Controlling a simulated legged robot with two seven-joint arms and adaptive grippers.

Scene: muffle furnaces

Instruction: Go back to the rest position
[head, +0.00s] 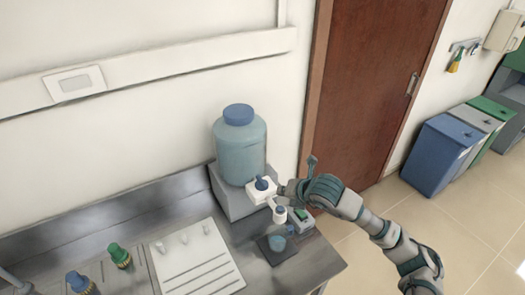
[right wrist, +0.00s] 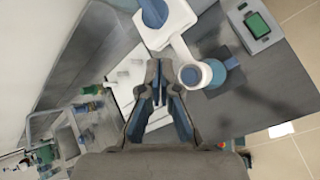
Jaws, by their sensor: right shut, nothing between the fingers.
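My right gripper (head: 284,188) is at the end of my right arm, which comes in from the lower right in the head view. It is beside the white tap (head: 258,196) with a blue knob at the foot of a large blue bottle (head: 240,152). In the right wrist view the two fingers of my right gripper (right wrist: 160,70) are together and hold nothing. The white tap and spout (right wrist: 193,72) appear just beyond the fingertips; I cannot tell whether they touch. My left gripper is not in view.
The grey bench (head: 110,225) carries a white panel (head: 196,262), green and blue gas taps, a small device with a green display (head: 301,216) and a clear beaker (head: 278,243) below the spout. A brown door (head: 365,90) and blue bin (head: 436,155) stand beyond.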

